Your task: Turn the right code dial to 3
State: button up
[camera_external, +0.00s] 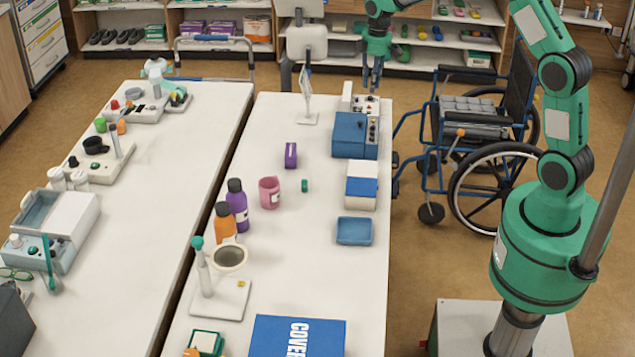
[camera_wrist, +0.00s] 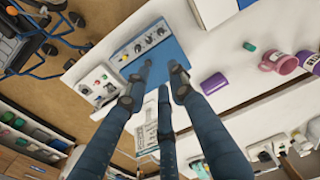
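A blue box (camera_external: 350,129) with a pale control panel stands at the table's far right corner. The panel faces right and carries several small dark dials (camera_external: 372,127). In the wrist view the blue box (camera_wrist: 172,54) shows the panel (camera_wrist: 127,54) with a row of dark dials (camera_wrist: 148,40) and a yellow spot. The dial numbers are too small to read. My gripper (camera_external: 372,86) points down above the far end of the box, apart from it. In the wrist view my gripper (camera_wrist: 154,80) has its fingers spread with nothing between them; they cover part of the box.
A white device (camera_wrist: 97,88) with knobs stands beside the blue box. A blue-and-white carton (camera_external: 361,187), a blue tray (camera_external: 354,231), a purple box (camera_external: 290,155) and a pink mug (camera_external: 269,192) are on the same table. A wheelchair (camera_external: 480,135) stands to the right.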

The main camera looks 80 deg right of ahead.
jog(key=a+r+n+b, duration=0.1)
jog(key=a+r+n, duration=0.5)
jog(key=a+n, duration=0.3)
jog(key=shift+w+r+n+h, duration=0.35)
jog(key=shift+n+h, duration=0.05)
jog(key=shift+n, duration=0.8)
jog(key=shift+a, duration=0.1)
jog(key=shift+o, duration=0.2)
jog(key=n+p, duration=0.4)
jog(key=p, duration=0.5)
send_over(373, 126)
notch_tip(373, 126, down, 12)
jog(key=shift+f+g+y, duration=0.25)
jog(key=shift+g+y, duration=0.05)
notch_tip(373, 126, down, 14)
jog(key=shift+r, duration=0.15)
